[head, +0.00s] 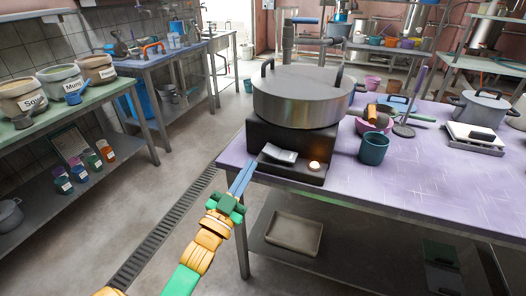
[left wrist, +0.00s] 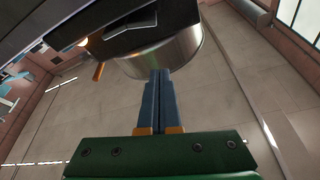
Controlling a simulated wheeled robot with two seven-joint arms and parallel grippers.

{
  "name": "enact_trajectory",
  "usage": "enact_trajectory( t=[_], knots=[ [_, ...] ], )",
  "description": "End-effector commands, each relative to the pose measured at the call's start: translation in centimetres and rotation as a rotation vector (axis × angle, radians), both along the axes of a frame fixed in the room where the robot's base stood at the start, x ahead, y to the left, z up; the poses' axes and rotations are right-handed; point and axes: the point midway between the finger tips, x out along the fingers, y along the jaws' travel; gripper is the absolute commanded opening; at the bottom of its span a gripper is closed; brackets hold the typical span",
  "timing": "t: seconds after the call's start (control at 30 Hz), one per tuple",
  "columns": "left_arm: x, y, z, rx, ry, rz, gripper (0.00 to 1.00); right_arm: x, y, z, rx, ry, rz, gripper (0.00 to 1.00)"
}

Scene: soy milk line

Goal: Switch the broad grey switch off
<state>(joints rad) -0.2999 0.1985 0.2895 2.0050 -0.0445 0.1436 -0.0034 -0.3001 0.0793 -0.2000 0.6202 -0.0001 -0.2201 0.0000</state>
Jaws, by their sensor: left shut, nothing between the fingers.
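The broad grey switch (head: 279,154) is a tilted pale grey paddle on the front of a black base (head: 262,136) under a large steel pot. A small lamp (head: 314,165) right of the switch glows orange. In the left wrist view, the switch (left wrist: 122,28) shows partly, at the top, on the dark base. My left gripper (head: 246,167), with blue fingers, is shut and empty at the table's left front corner, left of the switch and apart from it. Its fingers also show in the left wrist view (left wrist: 159,74). My right gripper is not in view.
A teal cup (head: 373,149) and a pink bowl (head: 372,123) are to the right on the purple table (head: 440,188). A tray (head: 293,234) lies on the shelf below. The floor left of the table is clear.

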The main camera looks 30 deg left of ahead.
Motion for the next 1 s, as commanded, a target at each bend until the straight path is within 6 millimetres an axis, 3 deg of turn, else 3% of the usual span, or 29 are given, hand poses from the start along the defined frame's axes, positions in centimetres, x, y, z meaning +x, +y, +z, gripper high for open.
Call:
enact_trajectory(
  t=[0.17,0.6,0.8,1.0],
  knots=[
    [0.8,0.1,0.3,-0.001,0.0,0.0,0.0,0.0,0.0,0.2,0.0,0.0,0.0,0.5],
    [9.4,1.2,3.3,0.0,0.001,0.0,0.0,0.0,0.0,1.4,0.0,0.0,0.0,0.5],
    [9.3,2.1,0.0,-0.002,0.007,0.001,0.0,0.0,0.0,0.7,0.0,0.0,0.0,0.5],
    [9.2,2.4,-0.8,-0.002,0.004,0.0,0.0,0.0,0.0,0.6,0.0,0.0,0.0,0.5]
  ],
)
